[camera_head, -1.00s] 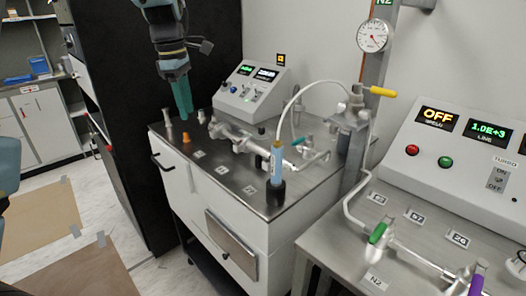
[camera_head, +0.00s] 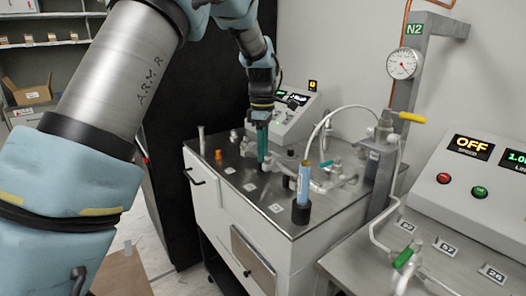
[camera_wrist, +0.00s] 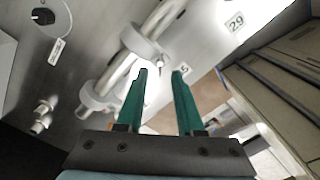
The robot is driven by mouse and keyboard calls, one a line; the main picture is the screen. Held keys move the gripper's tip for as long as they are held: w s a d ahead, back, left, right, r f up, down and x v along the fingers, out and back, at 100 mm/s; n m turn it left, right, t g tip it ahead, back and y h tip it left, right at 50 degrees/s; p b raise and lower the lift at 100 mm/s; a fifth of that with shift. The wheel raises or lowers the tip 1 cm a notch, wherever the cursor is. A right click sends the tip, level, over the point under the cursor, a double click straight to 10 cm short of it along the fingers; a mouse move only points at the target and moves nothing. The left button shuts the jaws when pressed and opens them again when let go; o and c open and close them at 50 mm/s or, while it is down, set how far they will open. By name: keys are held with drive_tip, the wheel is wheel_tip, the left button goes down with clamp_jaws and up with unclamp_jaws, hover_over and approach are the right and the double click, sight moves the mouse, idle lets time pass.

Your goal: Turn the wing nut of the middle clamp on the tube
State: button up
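My gripper (camera_head: 262,155) hangs over the steel cart top with its green fingers pointing down, in front of the metal tube. In the wrist view its two fingers (camera_wrist: 161,73) are apart with nothing visibly held between them. The metal tube (camera_wrist: 155,25) runs diagonally there, with one clamp ring (camera_wrist: 142,43) just beyond the fingertips and another clamp ring (camera_wrist: 93,101) to the lower left. A small pale knob, perhaps a wing nut, shows near the fingertips. I cannot tell which clamp is the middle one. In the head view the gripper hides part of the tube.
A blue-labelled cylinder (camera_head: 303,183) stands upright at the cart's front right. An orange piece (camera_head: 218,155) sits at the left. A control box (camera_head: 292,112) is behind. A white hose (camera_head: 327,118) arches to a post with a yellow-handled valve (camera_head: 412,117).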

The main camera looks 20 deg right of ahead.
drive_tip(key=shift+f, duration=0.55)
clamp_jaws()
drive_tip(key=shift+s+d, duration=0.1)
drive_tip(key=shift+s, duration=0.05)
idle(1.0)
